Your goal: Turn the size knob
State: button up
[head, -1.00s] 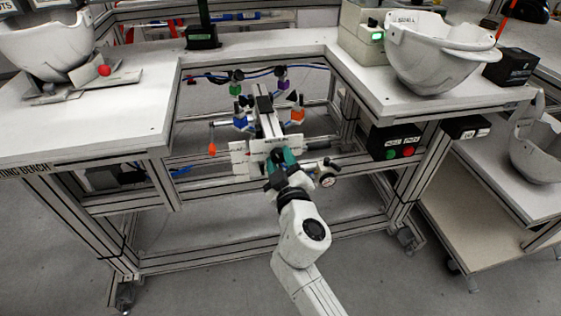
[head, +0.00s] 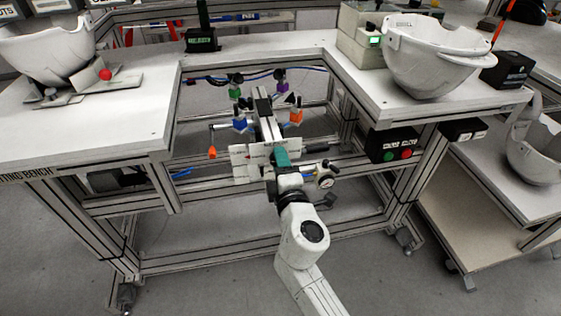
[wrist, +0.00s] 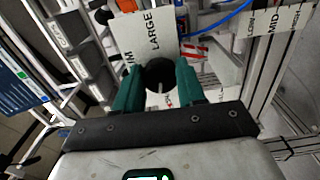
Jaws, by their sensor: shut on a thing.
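The size knob is a round black knob (wrist: 159,72) with a pale pointer line, in the middle of the wrist view. It sits on a white plate (wrist: 140,40) lettered LARGE, with part of another word ending in M at its left. My gripper (wrist: 158,84) has green fingers, one on each side of the knob, shut on it. In the head view my gripper (head: 281,158) reaches the white panel (head: 243,165) in the gap between the benches. There my fingers hide the knob.
An orange-tipped lever (head: 212,153) hangs left of the panel, and a round dial (head: 325,181) stands close right of my wrist. A black box with green and red buttons (head: 394,145) is under the right bench. Helmet shells (head: 430,55) stand on the benches.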

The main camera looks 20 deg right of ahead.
jog(key=shift+a+n, duration=0.1)
jog(key=shift+n, duration=1)
jog(key=o, duration=1.1)
jog(key=shift+c, duration=0.2)
jog(key=shift+s, duration=0.1)
jog(key=s+a, duration=0.1)
jog(key=s, duration=0.9)
jog(key=shift+s+a, duration=0.25)
jog(key=shift+a, duration=0.1)
